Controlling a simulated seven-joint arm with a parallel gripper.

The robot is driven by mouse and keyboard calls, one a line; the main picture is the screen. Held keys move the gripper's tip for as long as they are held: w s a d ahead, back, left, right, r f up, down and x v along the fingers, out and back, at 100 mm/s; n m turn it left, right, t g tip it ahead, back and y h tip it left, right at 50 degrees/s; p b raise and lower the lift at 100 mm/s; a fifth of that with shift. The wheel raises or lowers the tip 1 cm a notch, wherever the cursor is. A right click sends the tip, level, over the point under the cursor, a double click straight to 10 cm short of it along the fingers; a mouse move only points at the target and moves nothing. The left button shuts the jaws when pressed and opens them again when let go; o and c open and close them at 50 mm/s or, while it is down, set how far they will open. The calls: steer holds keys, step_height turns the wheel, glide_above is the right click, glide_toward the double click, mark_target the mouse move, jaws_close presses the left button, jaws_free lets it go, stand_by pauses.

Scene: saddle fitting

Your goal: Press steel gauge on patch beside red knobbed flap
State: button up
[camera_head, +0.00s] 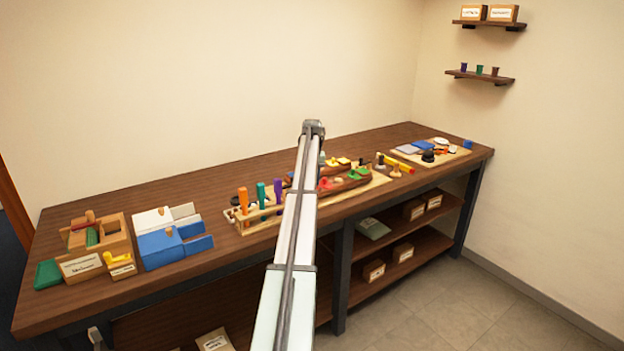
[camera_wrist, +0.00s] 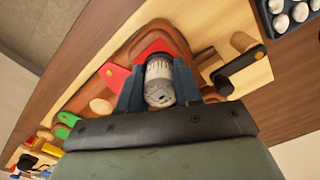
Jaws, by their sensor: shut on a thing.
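My gripper (camera_wrist: 158,92) is shut on the steel gauge (camera_wrist: 160,76), a short grey cylinder with a pale speckled side. In the wrist view the gauge is over the brown saddle piece (camera_wrist: 178,33). A red piece (camera_wrist: 153,47) shows just beyond the gauge, partly covered by it. I cannot tell whether the gauge touches the surface below. In the head view my arm hides the gripper and gauge; a red flap (camera_head: 325,184) shows right of the arm.
A green flap (camera_wrist: 66,119) and a pale wooden oval (camera_wrist: 101,106) lie farther left on the saddle piece. A dark-handled tool (camera_wrist: 238,68) lies at right, near a dark tray (camera_wrist: 282,22) of pale round pieces. A rack (camera_head: 258,213) with upright handles stands left of the arm.

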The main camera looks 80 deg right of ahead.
steer(key=shift+f, duration=0.15)
stand_by(0.7)
steer(key=o, duration=1)
steer(key=shift+c, duration=0.2)
step_height(320, 180, up, 14)
steer(key=shift+f, duration=0.1)
